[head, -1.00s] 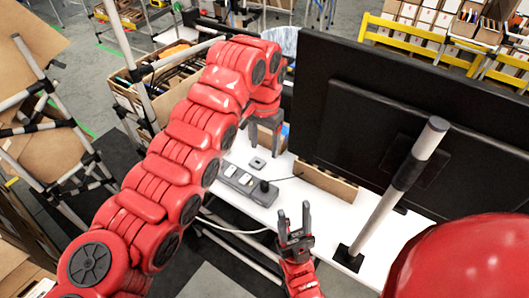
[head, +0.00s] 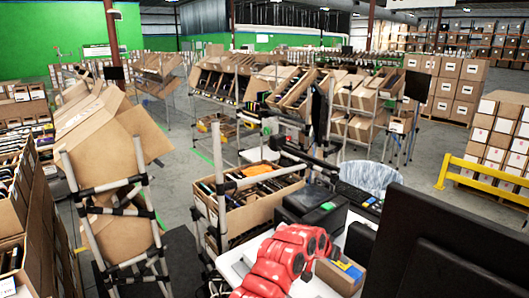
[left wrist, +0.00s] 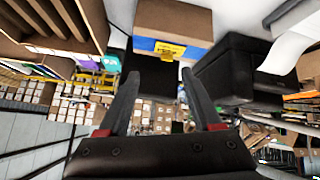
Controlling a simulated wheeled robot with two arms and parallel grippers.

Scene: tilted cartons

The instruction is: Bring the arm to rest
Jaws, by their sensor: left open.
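My red left arm (head: 285,262) rises from the bottom edge of the head view, just right of the middle, bent over the white table. Its gripper does not show there. In the left wrist view my left gripper (left wrist: 160,78) is open, its two black fingers apart with nothing gripped between them. Beyond the fingertips is a brown carton with blue and yellow marks (left wrist: 172,22). A carton like it (head: 342,274) stands close to the right of my arm in the head view. My right arm and gripper are not in view.
A black monitor (head: 440,245) fills the lower right. A black device (head: 312,212) stands behind my arm. A tube-frame rack holds an open carton (head: 250,200) left of it. Tilted cartons on racks (head: 290,92) stand further back.

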